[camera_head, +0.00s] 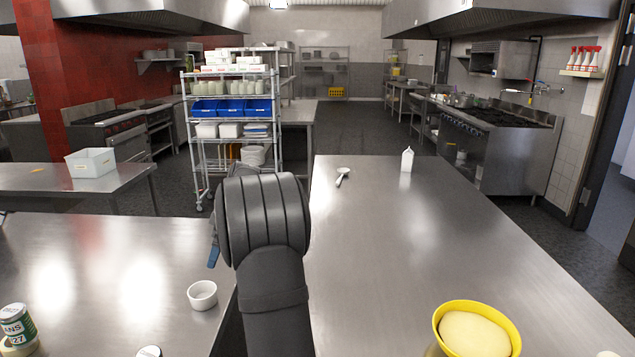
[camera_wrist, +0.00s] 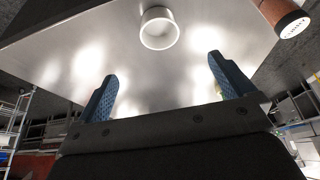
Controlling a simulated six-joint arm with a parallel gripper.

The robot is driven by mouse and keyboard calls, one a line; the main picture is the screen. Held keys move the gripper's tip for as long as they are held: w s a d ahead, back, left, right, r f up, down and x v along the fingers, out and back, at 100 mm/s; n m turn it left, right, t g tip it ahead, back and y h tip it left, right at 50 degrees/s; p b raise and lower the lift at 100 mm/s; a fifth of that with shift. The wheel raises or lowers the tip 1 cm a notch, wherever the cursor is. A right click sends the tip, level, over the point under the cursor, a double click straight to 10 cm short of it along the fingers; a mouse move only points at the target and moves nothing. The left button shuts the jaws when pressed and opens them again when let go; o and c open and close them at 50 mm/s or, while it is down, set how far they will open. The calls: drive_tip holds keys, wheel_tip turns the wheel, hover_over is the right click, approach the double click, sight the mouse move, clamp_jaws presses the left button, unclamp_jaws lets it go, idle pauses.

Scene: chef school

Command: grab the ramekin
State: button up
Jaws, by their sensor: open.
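The ramekin (camera_head: 202,295) is a small white round cup. It stands upright on the steel counter, left of my arm in the head view. It also shows near the top of the wrist view (camera_wrist: 159,30), beyond the fingertips. My gripper (camera_wrist: 166,72) has two blue textured fingers spread wide with nothing between them. The ramekin is apart from both fingers. In the head view my wrist hides most of the gripper; only a blue fingertip (camera_head: 213,256) shows at its left edge, behind and above the ramekin.
Cans (camera_head: 17,327) stand at the lower left counter edge. A yellow bowl with dough (camera_head: 474,330) is at lower right. A white spoon-like utensil (camera_head: 343,175) and a white carton (camera_head: 407,160) are on the far right counter (camera_head: 420,230). The counter around the ramekin is clear.

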drive_tip(key=s+a+f+n+t+h, duration=0.1)
drive_tip(key=s+a+f+n+h, duration=0.1)
drive_tip(key=s+a+n+h, duration=0.35)
drive_tip(key=n+t, duration=0.3)
drive_tip(key=n, duration=0.5)
hover_over(202, 291)
drive_tip(key=s, duration=0.6)
drive_tip(key=shift+h, duration=0.35)
drive_tip(key=f, duration=0.9)
drive_tip(key=shift+w+d+f, duration=0.15)
drive_tip(key=shift+d+f, duration=0.15)
drive_tip(key=shift+d, duration=0.05)
drive_tip(key=shift+w+x, duration=0.2)
drive_tip(key=shift+x, duration=1.15)
drive_tip(key=shift+w+x, duration=0.15)
drive_tip(key=shift+x, duration=1.25)
drive_tip(key=shift+d+r, duration=0.1)
drive_tip(key=shift+r, duration=0.1)
drive_tip(key=c, duration=1.1)
drive_tip(key=shift+c, duration=0.2)
drive_tip(key=shift+r, duration=0.15)
